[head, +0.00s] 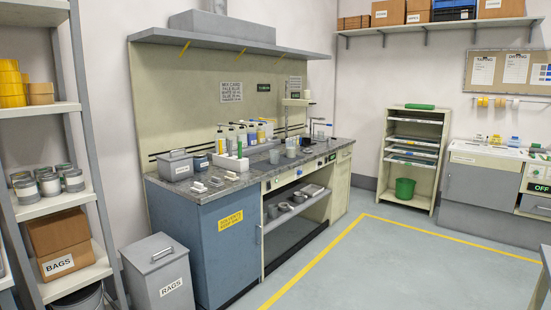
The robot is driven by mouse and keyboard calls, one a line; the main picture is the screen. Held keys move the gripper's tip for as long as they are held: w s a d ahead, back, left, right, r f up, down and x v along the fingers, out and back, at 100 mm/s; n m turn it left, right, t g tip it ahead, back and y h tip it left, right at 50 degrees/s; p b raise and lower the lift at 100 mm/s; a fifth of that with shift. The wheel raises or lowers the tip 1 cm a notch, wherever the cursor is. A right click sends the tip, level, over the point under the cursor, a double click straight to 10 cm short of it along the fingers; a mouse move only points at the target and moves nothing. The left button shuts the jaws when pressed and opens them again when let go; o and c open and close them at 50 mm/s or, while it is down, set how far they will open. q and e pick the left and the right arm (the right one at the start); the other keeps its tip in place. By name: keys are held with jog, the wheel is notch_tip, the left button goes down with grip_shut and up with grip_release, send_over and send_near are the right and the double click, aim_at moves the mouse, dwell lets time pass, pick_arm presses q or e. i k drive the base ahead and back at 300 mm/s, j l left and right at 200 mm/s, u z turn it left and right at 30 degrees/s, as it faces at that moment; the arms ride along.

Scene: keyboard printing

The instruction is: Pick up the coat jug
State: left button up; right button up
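No coat jug can be made out for certain by its label. Small cup-like vessels stand on the grey speckled worktop of the mixing bench (222,187). One is a pale translucent cup (290,152) near the middle, and another grey cup (274,157) is to its left. A small clear vessel (319,134) stands farther right by a stand. I cannot tell which, if any, is the coat jug. Neither of my grippers is in view.
A rags bin (170,280) stands left of the bench, beside a shelf rack with tins (49,184). A cream rack with a green bucket (404,188) stands at the back. Open grey floor (350,270) with a yellow line lies in front of the bench.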

aim_at(291, 146)
jog(key=i+l+z, duration=0.25)
jog(key=i, duration=0.25)
jog(key=i+z, duration=0.2)
jog(key=i, duration=0.3)
jog(key=i+z, duration=0.2)
jog(key=i, duration=2.2)
jog(key=i+u, duration=0.15)
jog(key=i, duration=0.3)
jog(key=i+l+u, duration=0.1)
jog(key=i, duration=0.3)
jog(key=i+l+u, duration=0.15)
jog(key=i, duration=0.25)
jog(key=i+l+u, duration=0.15)
jog(key=i+l, duration=0.15)
jog(key=i, duration=0.1)
